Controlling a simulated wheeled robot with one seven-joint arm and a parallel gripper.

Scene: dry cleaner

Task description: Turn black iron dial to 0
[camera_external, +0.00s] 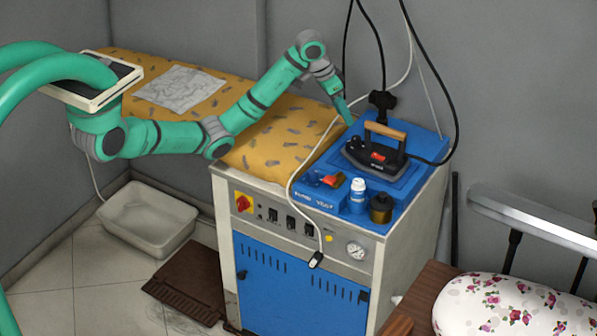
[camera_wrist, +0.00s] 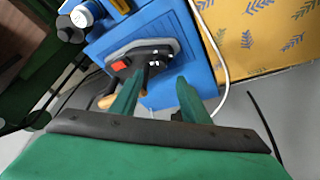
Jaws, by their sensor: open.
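The black iron (camera_external: 396,161) with a wooden handle rests on the blue top of the steam station. In the wrist view the iron (camera_wrist: 166,46) lies just beyond my fingertips, with a red switch (camera_wrist: 122,65) on its left part. A small dark part with white marks (camera_wrist: 154,61), which looks like the dial, sits right of the switch; its setting is too small to read. My gripper (camera_wrist: 157,92) is open and empty, its two green fingers apart. In the external view my gripper (camera_external: 347,117) is just left of the iron, near the blue top's back edge.
A pale hose (camera_external: 304,170) crosses beside the padded yellow board (camera_external: 272,140). Dark cables hang above the iron. A black knobbed post (camera_external: 382,101) stands behind it.

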